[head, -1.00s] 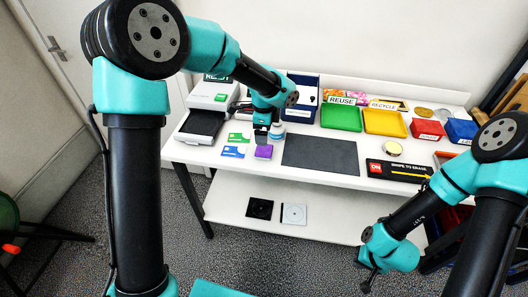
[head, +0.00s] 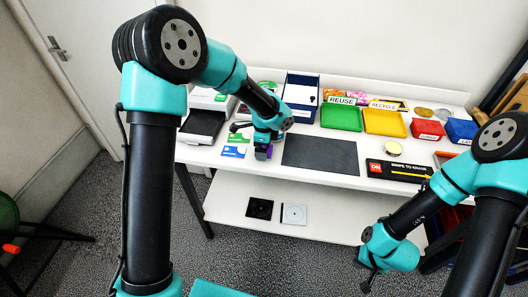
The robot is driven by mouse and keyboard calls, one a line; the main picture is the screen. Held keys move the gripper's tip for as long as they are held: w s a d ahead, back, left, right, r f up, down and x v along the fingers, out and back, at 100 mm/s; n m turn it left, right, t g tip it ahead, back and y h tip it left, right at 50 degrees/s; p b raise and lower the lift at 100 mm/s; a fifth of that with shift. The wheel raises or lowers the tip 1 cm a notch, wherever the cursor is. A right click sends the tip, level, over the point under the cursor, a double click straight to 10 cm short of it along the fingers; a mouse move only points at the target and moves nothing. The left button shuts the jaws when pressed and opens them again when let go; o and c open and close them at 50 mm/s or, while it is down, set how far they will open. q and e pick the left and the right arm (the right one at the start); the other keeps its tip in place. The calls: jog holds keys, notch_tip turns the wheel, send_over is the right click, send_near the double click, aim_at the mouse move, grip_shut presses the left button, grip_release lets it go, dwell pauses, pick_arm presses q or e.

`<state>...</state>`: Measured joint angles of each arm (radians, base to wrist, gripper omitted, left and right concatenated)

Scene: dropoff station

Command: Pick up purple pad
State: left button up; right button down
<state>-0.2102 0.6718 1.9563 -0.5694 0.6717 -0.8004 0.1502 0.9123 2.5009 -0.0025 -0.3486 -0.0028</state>
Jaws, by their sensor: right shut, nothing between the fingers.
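The purple pad (head: 269,150) lies on the white table to the left of the dark grey mat, mostly hidden by my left gripper. My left gripper (head: 262,153) points down right at the pad, with its fingers overlapping it in this view. Whether its fingers are around the pad or just in front of it is too small to tell. My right gripper (head: 369,284) is shut and empty, low at the right in front of the lower shelf, far from the pad.
Cards (head: 234,151) lie left of the pad. The dark mat (head: 320,157) is bare. Behind stand a blue box (head: 300,113), a green tray (head: 341,119) and a yellow tray (head: 385,122). A black box (head: 399,171) and a round tin (head: 393,148) are at right.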

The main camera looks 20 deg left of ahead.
pick_arm(q)
notch_tip(320, 180, down, 2)
dwell(0.5)
jog(key=c, duration=1.1)
jog(key=shift+r, duration=0.1)
jog(key=shift+r, duration=1.2)
jog(key=s+d, duration=0.1)
jog(key=s, duration=0.4)
jog(key=s+d+r, duration=0.1)
jog(key=s+d, duration=0.1)
jog(key=s, duration=0.3)
jog(key=s+d+r, duration=0.1)
jog(key=s, duration=0.4)
jog(key=shift+s+d+r, duration=0.2)
jog(key=shift+r, duration=0.05)
